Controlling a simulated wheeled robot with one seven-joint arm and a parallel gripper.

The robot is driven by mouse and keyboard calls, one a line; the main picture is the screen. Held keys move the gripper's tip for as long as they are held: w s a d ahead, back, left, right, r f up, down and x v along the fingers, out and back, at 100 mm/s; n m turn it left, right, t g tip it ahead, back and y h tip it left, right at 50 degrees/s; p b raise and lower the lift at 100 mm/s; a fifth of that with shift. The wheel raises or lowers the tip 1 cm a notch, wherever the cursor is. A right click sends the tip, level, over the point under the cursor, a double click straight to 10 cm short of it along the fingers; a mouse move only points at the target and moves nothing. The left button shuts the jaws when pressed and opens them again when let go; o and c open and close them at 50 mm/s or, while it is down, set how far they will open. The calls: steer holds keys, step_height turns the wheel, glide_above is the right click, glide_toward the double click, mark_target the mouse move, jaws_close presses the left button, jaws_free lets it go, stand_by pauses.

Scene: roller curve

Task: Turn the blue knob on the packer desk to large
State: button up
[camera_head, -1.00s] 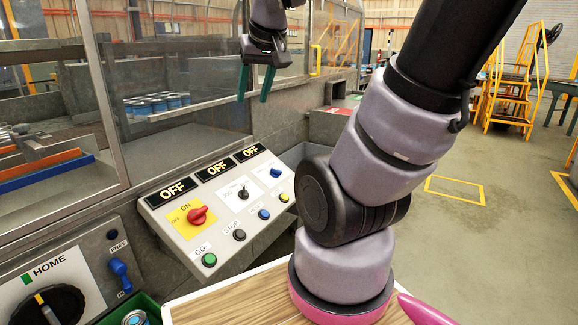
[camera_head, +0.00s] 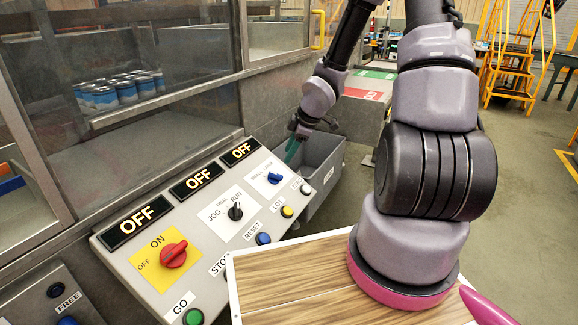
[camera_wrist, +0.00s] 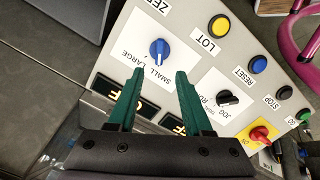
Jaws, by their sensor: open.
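The blue knob (camera_head: 274,178) sits on a white plate marked SMALL and LARGE at the far right end of the sloped grey packer desk (camera_head: 215,262). In the wrist view the knob (camera_wrist: 159,50) lies just beyond the fingertips, roughly centred between them. I cannot tell surely which word it points to. My gripper (camera_wrist: 160,76) is open, with two green fingers apart and nothing between them. In the head view my gripper (camera_head: 291,151) hangs above and behind the desk's far end, apart from the knob.
A black JOG/RUN knob (camera_head: 235,212), a red ON/OFF knob (camera_head: 173,254) and a row of push buttons share the panel. OFF displays line its back edge. A grey bin (camera_head: 322,165) stands past the far end. Glass and a frame rise behind.

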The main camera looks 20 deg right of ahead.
mark_target(277, 174)
steer(key=x, duration=1.1)
jaws_close()
